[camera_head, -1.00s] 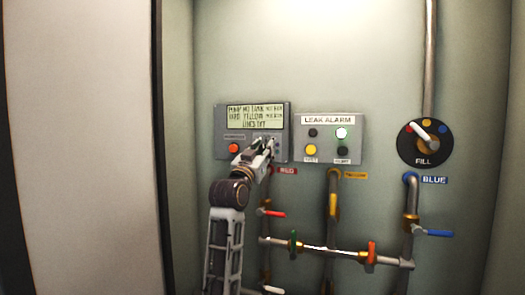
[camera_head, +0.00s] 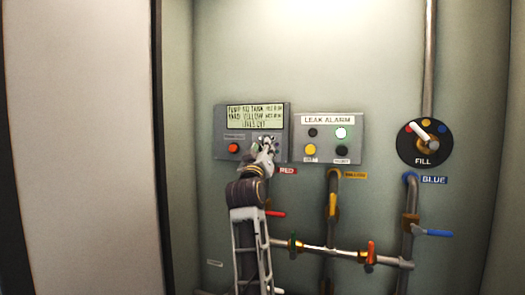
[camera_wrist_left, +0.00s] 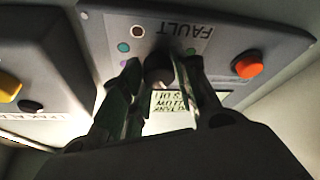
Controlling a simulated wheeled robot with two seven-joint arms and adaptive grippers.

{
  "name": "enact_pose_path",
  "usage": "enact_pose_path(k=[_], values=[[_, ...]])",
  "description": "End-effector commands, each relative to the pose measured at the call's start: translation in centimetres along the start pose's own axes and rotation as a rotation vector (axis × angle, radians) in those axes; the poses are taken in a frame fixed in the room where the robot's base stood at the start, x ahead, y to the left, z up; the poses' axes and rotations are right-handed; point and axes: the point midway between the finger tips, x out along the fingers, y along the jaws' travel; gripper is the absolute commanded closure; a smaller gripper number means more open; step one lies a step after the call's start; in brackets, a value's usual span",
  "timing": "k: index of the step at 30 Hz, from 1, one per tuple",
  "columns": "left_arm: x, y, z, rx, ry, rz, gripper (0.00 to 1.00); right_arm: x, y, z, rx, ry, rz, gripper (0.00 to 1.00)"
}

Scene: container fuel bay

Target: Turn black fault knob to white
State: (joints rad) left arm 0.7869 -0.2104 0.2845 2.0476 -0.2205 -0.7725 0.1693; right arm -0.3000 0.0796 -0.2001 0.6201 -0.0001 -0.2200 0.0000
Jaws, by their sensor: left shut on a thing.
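The black fault knob (camera_wrist_left: 157,68) sits on the grey fault panel (camera_wrist_left: 230,30), which appears upside down in the left wrist view with its FAULT label. My left gripper (camera_wrist_left: 160,75) has its fingers on either side of the knob and is shut on it. Small coloured dots, including pinkish-white, teal and green ones, surround the knob; the fingers hide part of the ring. I cannot tell which dot the knob points at. In the head view my left gripper (camera_head: 267,150) reaches the lower right of the panel (camera_head: 222,147) and covers the knob. My right gripper is not in view.
A red button (camera_head: 233,148) is left of the knob, under a text screen (camera_head: 254,117). The leak alarm panel (camera_head: 352,120) is close on the right. Pipes with red (camera_head: 275,214) and blue (camera_head: 439,233) valve handles run below. A FILL dial (camera_head: 425,143) is far right.

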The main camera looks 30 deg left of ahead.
Motion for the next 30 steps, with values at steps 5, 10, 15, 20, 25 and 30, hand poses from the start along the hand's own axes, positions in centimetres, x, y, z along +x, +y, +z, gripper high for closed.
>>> enact_pose_path(k=[5,10,15,20,25,30], values=[[-0.01,0.14,-0.15,-0.036,0.004,-0.012,0.94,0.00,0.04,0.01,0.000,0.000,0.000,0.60],[-0.01,0.13,-0.17,-0.047,0.005,-0.017,0.94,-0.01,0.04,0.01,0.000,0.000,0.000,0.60],[-0.01,0.14,-0.19,-0.048,0.006,-0.018,0.94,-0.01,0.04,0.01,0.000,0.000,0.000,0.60],[-0.01,0.15,-0.21,-0.048,0.006,-0.017,0.94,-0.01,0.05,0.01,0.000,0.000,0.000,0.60],[-0.01,0.12,-0.16,-0.048,0.005,-0.018,0.50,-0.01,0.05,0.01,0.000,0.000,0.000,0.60],[0.00,0.08,-0.10,-0.047,0.004,-0.019,0.49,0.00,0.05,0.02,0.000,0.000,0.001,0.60]])
